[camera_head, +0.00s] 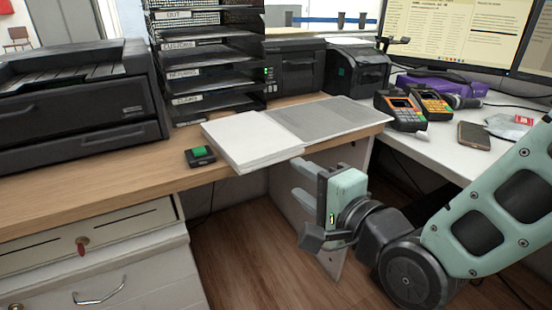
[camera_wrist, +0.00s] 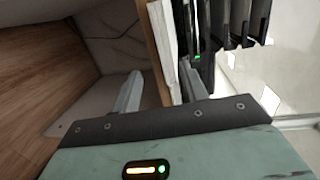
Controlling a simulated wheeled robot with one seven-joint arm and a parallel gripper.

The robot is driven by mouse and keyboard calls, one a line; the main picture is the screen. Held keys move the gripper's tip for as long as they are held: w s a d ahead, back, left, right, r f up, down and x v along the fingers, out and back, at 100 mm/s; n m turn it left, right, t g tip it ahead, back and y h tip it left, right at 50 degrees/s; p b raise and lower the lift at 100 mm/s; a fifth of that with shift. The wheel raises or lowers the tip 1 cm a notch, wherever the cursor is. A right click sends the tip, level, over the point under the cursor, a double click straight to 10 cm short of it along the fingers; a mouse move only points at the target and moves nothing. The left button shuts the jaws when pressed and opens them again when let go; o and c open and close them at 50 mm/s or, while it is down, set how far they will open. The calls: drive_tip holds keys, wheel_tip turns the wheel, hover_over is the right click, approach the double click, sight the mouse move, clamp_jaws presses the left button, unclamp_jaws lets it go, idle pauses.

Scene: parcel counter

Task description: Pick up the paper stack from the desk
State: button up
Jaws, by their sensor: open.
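The white paper stack (camera_head: 252,138) lies flat on the wooden desk (camera_head: 120,188), and its near edge hangs slightly over the desk's front edge. My gripper (camera_head: 297,178) is in front of the desk, just to the right of and below the stack's near right corner. It is open and empty, with one finger above the other. In the wrist view, turned sideways, the white edge of the stack (camera_wrist: 165,42) shows ahead between the two fingers (camera_wrist: 160,84), beside the brown desk edge. I cannot tell how far the fingertips are from the paper.
A grey mat (camera_head: 325,117) lies right of the stack. A small black device with a green top (camera_head: 200,156) sits left of it. Black tray shelves (camera_head: 210,75) and printers (camera_head: 85,95) stand behind and left. Card terminals (camera_head: 405,110) stand at right. Open floor lies below.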

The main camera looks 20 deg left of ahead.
sight(274, 157)
drive_tip(key=shift+r+x, duration=0.2)
drive_tip(key=shift+x, duration=1.35)
drive_tip(key=shift+r+x, duration=0.15)
drive_tip(key=shift+x, duration=1.45)
drive_tip(key=shift+r+x, duration=0.2)
drive_tip(key=shift+x, duration=1.35)
drive_tip(key=c, duration=0.9)
drive_tip(key=shift+r, duration=0.1)
